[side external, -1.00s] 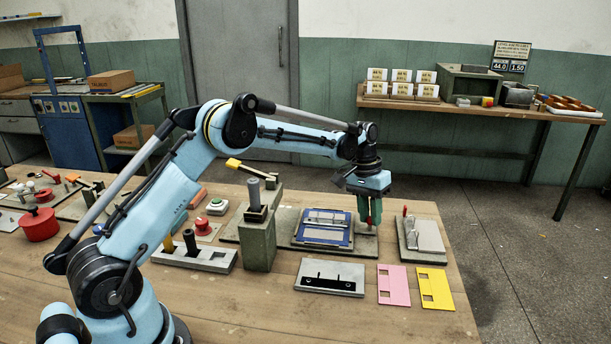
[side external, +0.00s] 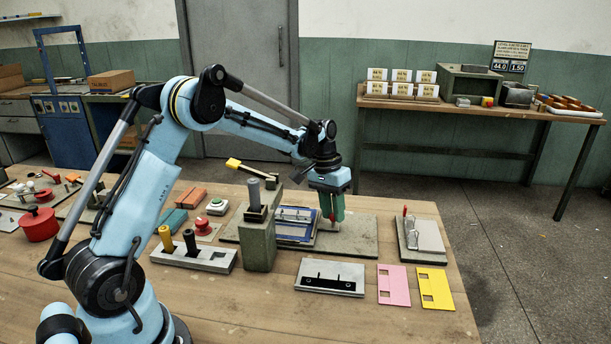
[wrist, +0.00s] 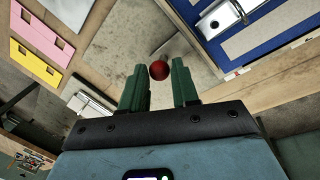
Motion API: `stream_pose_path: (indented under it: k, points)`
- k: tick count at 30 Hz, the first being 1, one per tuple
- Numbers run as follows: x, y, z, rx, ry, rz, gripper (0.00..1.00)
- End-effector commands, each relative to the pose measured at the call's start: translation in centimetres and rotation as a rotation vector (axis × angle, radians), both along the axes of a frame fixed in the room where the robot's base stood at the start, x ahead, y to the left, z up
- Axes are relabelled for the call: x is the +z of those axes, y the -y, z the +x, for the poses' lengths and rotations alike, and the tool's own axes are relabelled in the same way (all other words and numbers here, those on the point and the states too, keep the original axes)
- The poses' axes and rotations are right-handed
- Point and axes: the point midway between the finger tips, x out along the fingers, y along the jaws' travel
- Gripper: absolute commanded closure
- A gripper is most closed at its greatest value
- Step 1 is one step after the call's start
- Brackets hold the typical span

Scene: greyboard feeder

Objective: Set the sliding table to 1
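The sliding table is a blue-framed plate (side external: 295,238) on a long grey base (side external: 360,238), partly hidden behind a grey-green block. In the wrist view its blue and silver top (wrist: 240,45) shows at the upper right. A red ball knob (wrist: 159,70) sits between my gripper's green fingertips (wrist: 160,82). A small red spot of the knob shows below the fingers in the side view. No number marks on the base are readable.
The grey-green block with a dark post (side external: 260,240) stands just left of the table's front. A black-slotted plate (side external: 330,287), a pink card (side external: 393,285) and a yellow card (side external: 435,289) lie in front. A clip-like fixture (side external: 425,238) stands right. The base's right part is bare.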

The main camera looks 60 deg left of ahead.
Motion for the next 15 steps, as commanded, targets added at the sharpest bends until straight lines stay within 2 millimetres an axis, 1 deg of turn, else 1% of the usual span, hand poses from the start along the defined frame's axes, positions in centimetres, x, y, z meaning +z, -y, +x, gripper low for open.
stream_pose_path:
  k: [1,3,4,11,15]
  points:
    - [0.00,-0.01,0.00,0.000,-0.001,0.000,0.62]
    - [-0.01,0.00,-0.01,0.000,-0.001,0.000,0.51]
    - [-0.01,0.01,-0.02,0.000,-0.001,0.000,0.50]
    - [0.00,0.04,-0.02,0.000,-0.002,-0.001,0.50]
    - [0.63,-0.08,-0.05,-0.001,-0.003,-0.002,0.50]
